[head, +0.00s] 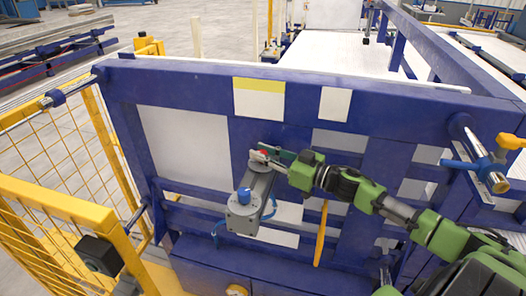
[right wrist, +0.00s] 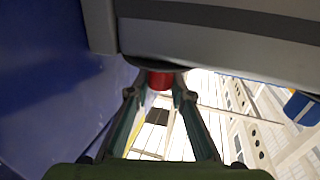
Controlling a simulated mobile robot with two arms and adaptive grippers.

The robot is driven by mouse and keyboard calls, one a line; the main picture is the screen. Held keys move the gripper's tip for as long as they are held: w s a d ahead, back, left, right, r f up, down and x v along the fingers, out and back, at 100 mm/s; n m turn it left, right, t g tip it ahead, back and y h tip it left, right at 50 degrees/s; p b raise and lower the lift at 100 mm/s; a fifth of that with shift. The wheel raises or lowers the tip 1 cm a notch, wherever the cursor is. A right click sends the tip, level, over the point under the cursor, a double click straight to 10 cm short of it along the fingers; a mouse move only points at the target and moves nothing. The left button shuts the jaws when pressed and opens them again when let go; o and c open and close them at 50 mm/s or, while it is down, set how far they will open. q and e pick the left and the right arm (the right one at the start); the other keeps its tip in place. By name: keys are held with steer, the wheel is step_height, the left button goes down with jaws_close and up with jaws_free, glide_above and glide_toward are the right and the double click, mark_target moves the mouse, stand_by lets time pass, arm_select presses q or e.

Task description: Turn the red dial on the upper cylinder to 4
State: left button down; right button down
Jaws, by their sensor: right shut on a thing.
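The grey cylinder (head: 259,190) is mounted on the front of the blue frame, with a blue knob (head: 244,194) near its lower end. The red dial (head: 263,153) is at its upper end, small and partly covered by my right gripper (head: 266,158). In the right wrist view the red dial (right wrist: 160,79) sits under the grey cylinder body (right wrist: 215,45), between the two fingertips of my right gripper (right wrist: 157,93). The gripper is shut on the dial. The dial's numbers and pointer cannot be read. My left gripper is not in view.
The blue frame (head: 215,85) stands close behind the cylinder. A yellow mesh fence (head: 75,150) is at the left. A yellow handle (head: 321,235) hangs right of the cylinder. A pipe with blue and yellow fittings (head: 480,165) sticks out at the right.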

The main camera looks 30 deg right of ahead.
steer(key=m+h+p, duration=0.1)
steer(key=h+p, duration=0.1)
steer(key=shift+a+r+m+t+h+p, duration=0.1)
steer(key=shift+r+m+t+h+p, duration=0.2)
steer(key=shift+m+t+p, duration=0.1)
steer(key=shift+m+h+p, duration=0.4)
steer(key=shift+h, duration=0.2)
steer(key=m+h, duration=0.1)
steer(key=h, duration=0.1)
steer(key=shift+f+m+t+h+p, duration=0.2)
steer(key=shift+m+t+h+p, duration=0.1)
steer(key=shift+m+p, duration=0.1)
steer(key=m+h, duration=0.2)
steer(key=h, duration=0.1)
steer(key=shift+f+b, duration=0.15)
steer(key=shift+b, duration=0.25)
steer(key=shift+m+g+h+b, duration=0.6)
steer(key=shift+m+h+b, duration=0.5)
steer(key=shift+h, duration=0.9)
steer(key=c, duration=1.8)
jaws_free()
